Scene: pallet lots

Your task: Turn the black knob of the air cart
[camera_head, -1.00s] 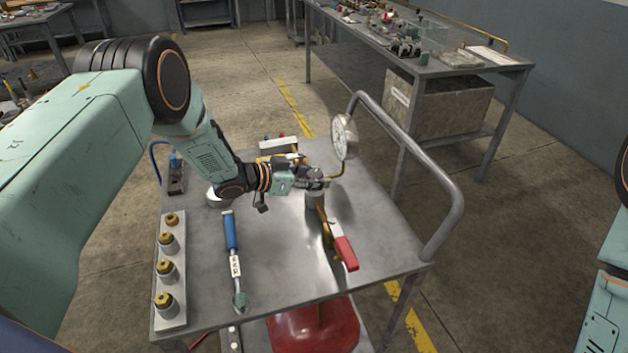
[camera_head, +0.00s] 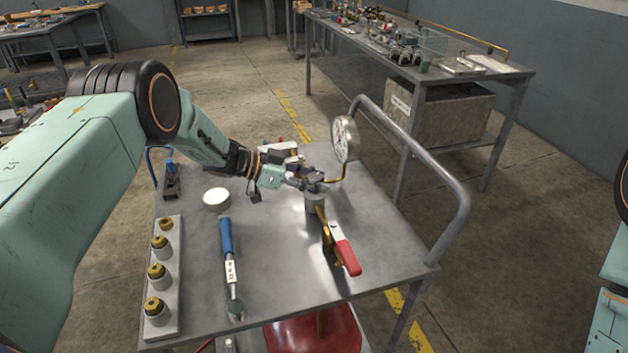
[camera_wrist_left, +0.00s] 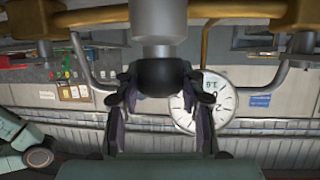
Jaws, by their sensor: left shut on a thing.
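The air cart (camera_head: 275,245) is a grey metal-topped cart with a bent tube handle (camera_head: 462,205) on its right. My left gripper (camera_head: 310,182) reaches over the cart top from the left, at the grey valve body (camera_head: 315,202). In the left wrist view, the rounded black knob (camera_wrist_left: 163,77) sits between the two fingers of the left gripper (camera_wrist_left: 163,98), below a grey cylinder (camera_wrist_left: 158,22). The gripper is shut on the knob. In the head view the fingers largely hide the knob. My right gripper is out of view.
A pressure gauge (camera_head: 345,139) stands close behind the gripper. A red-handled lever (camera_head: 346,256), a blue-handled wrench (camera_head: 228,240), a white disc (camera_head: 216,197) and a strip of brass fittings (camera_head: 162,290) occupy the cart top. A workbench (camera_head: 430,70) stands behind.

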